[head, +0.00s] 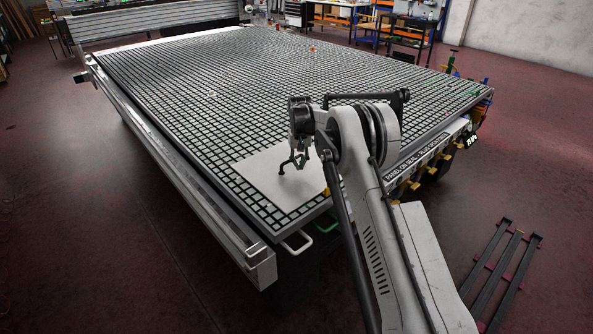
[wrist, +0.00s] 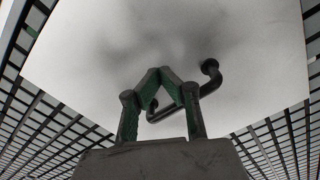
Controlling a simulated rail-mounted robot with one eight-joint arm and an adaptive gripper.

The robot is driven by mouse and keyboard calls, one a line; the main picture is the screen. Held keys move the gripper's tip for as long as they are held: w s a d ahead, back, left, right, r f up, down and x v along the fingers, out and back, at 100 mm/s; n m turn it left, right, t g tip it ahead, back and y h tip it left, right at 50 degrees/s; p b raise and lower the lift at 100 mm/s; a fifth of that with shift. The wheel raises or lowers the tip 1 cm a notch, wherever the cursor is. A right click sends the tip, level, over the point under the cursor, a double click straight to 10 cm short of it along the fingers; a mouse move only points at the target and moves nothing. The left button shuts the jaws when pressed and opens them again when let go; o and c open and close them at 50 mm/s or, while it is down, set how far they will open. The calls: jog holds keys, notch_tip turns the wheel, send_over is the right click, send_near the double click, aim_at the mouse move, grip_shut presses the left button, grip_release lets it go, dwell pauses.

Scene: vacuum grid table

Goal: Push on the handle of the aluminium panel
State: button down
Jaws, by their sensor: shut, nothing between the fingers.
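The aluminium panel (head: 255,178) is a pale flat sheet lying on the near corner of the grid table; it also fills the middle of the wrist view (wrist: 100,55). Its handle (head: 283,168) is a dark bent bar standing on the panel. In the wrist view the handle (wrist: 211,82) shows a round end at the right and runs down to the left behind my fingers, which hide part of it. My gripper (wrist: 161,72) has its green-padded fingers shut with nothing between them, over the panel beside the handle. Whether it touches the handle I cannot tell.
The black grid table (head: 230,80) spreads away behind the panel, mostly bare. A rail (head: 170,150) runs along its left side. Yellow clamps (head: 413,185) line the right side. Dark bars (head: 500,265) lie on the floor at the lower right.

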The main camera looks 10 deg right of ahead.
jog(key=shift+w+a, duration=0.5)
jog(key=shift+w, duration=0.3)
jog(key=shift+w+a+b, duration=0.15)
jog(key=shift+a+b, duration=0.05)
jog(key=shift+b, duration=1.9)
dwell(3.2)
jog(key=shift+s+d+f+b, duration=0.1)
jog(key=shift+s+d+b, duration=0.1)
jog(key=shift+s+b, duration=0.15)
jog(key=shift+s+d+b, duration=0.45)
jog(key=shift+s+d, duration=0.35)
jog(key=shift+s, duration=0.35)
notch_tip(320, 180, up, 8)
jog(key=p, duration=0.2)
jog(key=shift+p, duration=0.4)
